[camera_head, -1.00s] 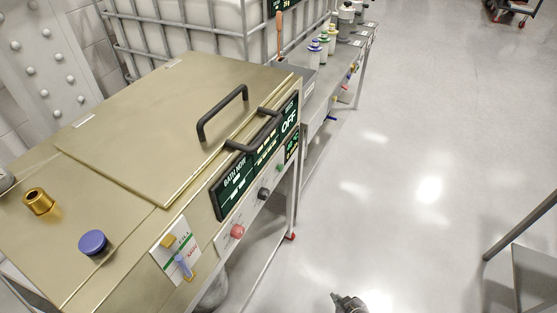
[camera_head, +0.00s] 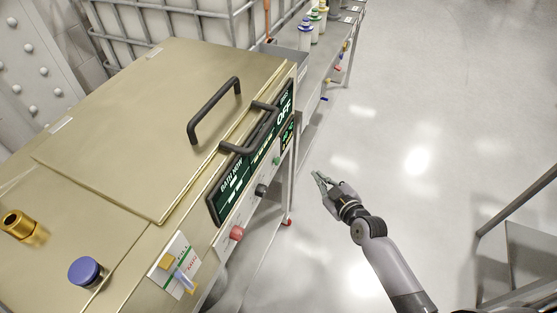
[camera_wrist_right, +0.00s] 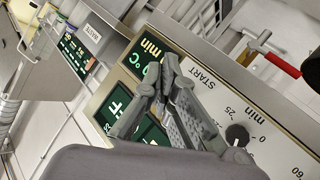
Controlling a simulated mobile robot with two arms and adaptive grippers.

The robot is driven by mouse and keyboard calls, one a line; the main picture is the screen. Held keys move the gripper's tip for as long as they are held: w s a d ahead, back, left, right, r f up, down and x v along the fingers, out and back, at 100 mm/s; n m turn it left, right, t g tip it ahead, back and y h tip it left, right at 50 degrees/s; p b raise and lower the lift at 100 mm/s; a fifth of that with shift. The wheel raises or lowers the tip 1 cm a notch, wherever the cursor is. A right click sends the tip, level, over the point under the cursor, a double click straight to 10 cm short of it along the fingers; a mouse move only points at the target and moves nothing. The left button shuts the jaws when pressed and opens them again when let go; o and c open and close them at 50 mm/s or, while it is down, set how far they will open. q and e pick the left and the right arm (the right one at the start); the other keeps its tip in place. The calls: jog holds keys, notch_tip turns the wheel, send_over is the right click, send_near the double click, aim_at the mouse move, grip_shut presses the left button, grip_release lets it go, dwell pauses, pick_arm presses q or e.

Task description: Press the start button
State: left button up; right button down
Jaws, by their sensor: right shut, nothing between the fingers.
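The tan machine (camera_head: 110,135) stands at the left in the head view. Its sloped front carries a small green button (camera_head: 277,161), the likely start button, though its label is unreadable there. My right gripper (camera_head: 319,176) is to the right of that button, apart from the panel, over the floor in the picture. In the right wrist view the shut, empty gripper (camera_wrist_right: 163,82) is in front of the panel. The word START (camera_wrist_right: 204,77) shows beside the fingers; the button itself is hidden there. My left gripper is not in view.
A red button (camera_head: 236,232) and a black knob (camera_head: 261,190) sit along the same panel. A dark handle (camera_head: 213,110) rises from the lid. A black dial (camera_wrist_right: 237,134) is near START. A bench with bottles (camera_head: 305,37) stands behind.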

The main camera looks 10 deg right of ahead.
aim_at(278, 161)
jog(key=shift+w+a, duration=0.1)
jog(key=w+a, duration=0.4)
jog(key=a, duration=0.3)
jog(key=shift+w+p, duration=0.3)
jog(key=shift+w, duration=0.1)
jog(key=shift+a, duration=0.15)
dwell(1.1)
jog(key=shift+w+a, duration=0.25)
jog(key=shift+a, duration=0.05)
jog(key=shift+w+a, duration=0.3)
jog(key=shift+a, duration=0.15)
dwell(1.0)
jog(key=shift+s+d, duration=0.1)
jog(key=shift+d, duration=0.05)
jog(key=shift+s+d+p, duration=0.35)
jog(key=shift+s+d, duration=0.1)
jog(key=shift+d, duration=0.2)
